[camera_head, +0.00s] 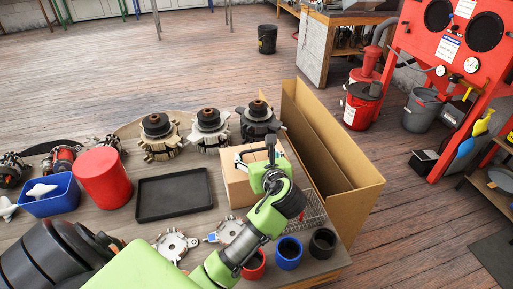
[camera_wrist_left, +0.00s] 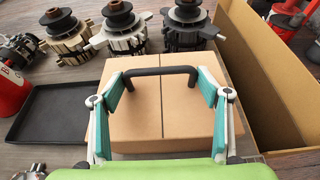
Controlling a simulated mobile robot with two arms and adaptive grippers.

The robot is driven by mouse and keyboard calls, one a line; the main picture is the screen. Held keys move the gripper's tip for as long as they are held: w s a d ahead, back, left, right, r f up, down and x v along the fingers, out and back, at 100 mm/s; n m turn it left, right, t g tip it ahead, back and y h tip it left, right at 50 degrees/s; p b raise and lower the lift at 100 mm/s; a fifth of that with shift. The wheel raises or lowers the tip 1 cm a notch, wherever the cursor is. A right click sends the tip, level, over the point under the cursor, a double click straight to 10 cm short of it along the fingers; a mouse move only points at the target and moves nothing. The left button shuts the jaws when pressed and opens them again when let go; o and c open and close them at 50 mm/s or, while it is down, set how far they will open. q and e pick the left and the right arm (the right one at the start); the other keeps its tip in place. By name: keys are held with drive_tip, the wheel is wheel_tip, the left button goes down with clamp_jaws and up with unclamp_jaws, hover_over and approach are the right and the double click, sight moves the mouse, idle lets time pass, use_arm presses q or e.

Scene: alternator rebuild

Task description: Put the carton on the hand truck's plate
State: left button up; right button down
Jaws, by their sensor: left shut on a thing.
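The carton (camera_head: 238,188) is a closed brown box on the workbench, at the middle of the head view. It fills the middle of the left wrist view (camera_wrist_left: 135,125), with a seam across its top. My left gripper (camera_head: 256,156) is over the carton. In the left wrist view its two teal-padded fingers (camera_wrist_left: 162,79) stand wide apart, at the ends of a black bar handle (camera_wrist_left: 160,71) over the carton's top. How the handle joins the carton is unclear. I cannot make out the hand truck or its plate. My right gripper is not in view.
A tall open cardboard box (camera_head: 345,165) stands close right of the carton. Alternator parts (camera_head: 208,132) line the back of the bench. A black tray (camera_head: 174,194), red canister (camera_head: 103,178) and blue bin (camera_head: 50,203) lie left. Small cups (camera_head: 289,253) stand in front.

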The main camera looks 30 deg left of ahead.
use_arm(q)
drive_tip(key=shift+w+r, duration=0.1)
drive_tip(key=o, duration=1.8)
drive_tip(key=shift+f, duration=0.35)
drive_tip(key=o, duration=0.3)
drive_tip(key=shift+r, duration=0.1)
